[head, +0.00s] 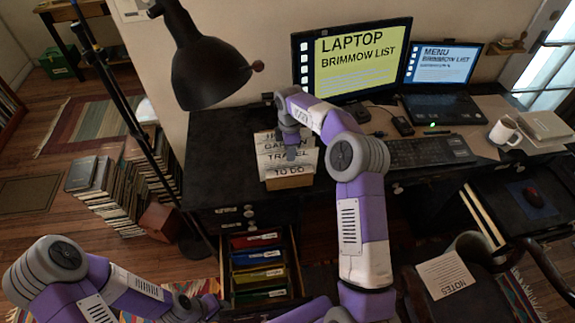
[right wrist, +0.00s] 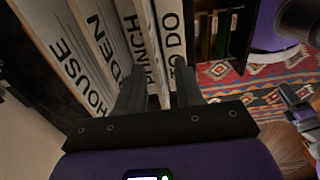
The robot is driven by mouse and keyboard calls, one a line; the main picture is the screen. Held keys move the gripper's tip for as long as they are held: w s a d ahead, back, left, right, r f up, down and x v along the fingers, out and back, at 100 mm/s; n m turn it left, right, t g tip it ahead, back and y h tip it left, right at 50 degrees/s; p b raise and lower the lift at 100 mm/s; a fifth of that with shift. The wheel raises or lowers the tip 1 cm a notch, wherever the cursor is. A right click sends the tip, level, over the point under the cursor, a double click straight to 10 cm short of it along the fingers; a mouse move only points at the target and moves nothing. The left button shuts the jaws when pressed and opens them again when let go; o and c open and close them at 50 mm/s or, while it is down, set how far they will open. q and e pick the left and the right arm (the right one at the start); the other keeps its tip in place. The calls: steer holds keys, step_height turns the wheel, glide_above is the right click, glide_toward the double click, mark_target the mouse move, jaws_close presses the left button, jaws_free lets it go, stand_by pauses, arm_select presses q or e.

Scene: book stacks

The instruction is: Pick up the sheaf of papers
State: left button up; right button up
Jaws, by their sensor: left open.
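A small box (head: 290,181) on the black desk holds several upright white paper dividers with printed labels, the front one reading TO DO (head: 292,170). My right gripper (head: 291,150) points down at these papers from above. In the right wrist view its two fingers (right wrist: 158,78) stand apart, with the edges of white sheets between them near the TO DO sheaf (right wrist: 171,35). Whether they press on the papers cannot be told. My left gripper (right wrist: 290,97) is open and empty at the right of that view, away from the papers.
A black lamp (head: 212,70) hangs above the desk's left end. A monitor (head: 350,60), laptop (head: 440,105), keyboard (head: 420,151) and mug (head: 503,133) are to the right. An open drawer (head: 262,268) with coloured folders is below the box. A NOTES sheet (head: 450,275) lies at the lower right.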

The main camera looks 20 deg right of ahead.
mark_target(288, 165)
steer(key=shift+w+a+f+b, duration=0.15)
steer(key=shift+f+b, duration=0.15)
steer(key=shift+f, duration=1.05)
steer(key=shift+w+f+b, duration=0.1)
steer(key=shift+f+b, duration=0.15)
steer(key=shift+f, duration=1.05)
steer(key=shift+f, duration=0.25)
jaws_close()
